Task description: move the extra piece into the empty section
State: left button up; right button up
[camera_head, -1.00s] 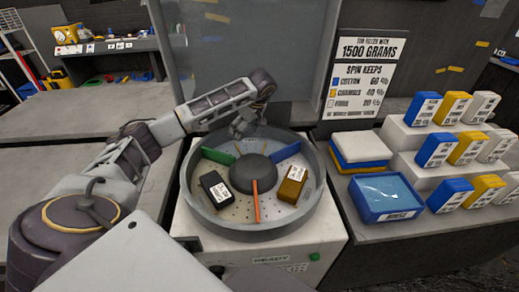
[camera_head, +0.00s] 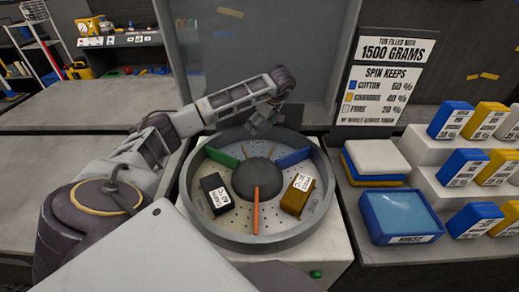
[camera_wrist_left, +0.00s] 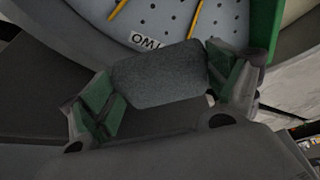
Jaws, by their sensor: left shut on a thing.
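The round grey tub (camera_head: 205,222) has green (camera_head: 222,157), blue (camera_head: 293,157) and orange (camera_head: 256,212) dividers around a dark hub (camera_head: 257,177). A black labelled block (camera_head: 213,190) lies in the front left section and a brown-gold labelled block (camera_head: 296,196) in the front right one. My left gripper (camera_head: 262,128) is at the tub's back, by the section between green and blue. In the left wrist view its green-padded fingers (camera_wrist_left: 160,88) are shut on a dark grey piece (camera_wrist_left: 160,75), near the perforated tub floor (camera_wrist_left: 150,20). The head view does not show this piece clearly.
A blue water tray (camera_head: 372,222) and stacked cloths (camera_head: 374,160) stand right of the tub. Stepped shelves (camera_head: 425,140) hold blue, yellow and white boxes. A sign (camera_head: 393,70) stands behind. An upright grey panel (camera_head: 268,60) rises behind the tub. The left counter is mostly bare.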

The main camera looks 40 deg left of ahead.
aim_at(263, 132)
pick_arm(q)
jog(key=shift+f, duration=2.95)
jog(key=shift+f, duration=0.1)
jog(key=shift+f, duration=1.8)
jog(key=shift+f, duration=0.1)
jog(key=o, duration=0.9)
jog(key=shift+v, duration=6.1)
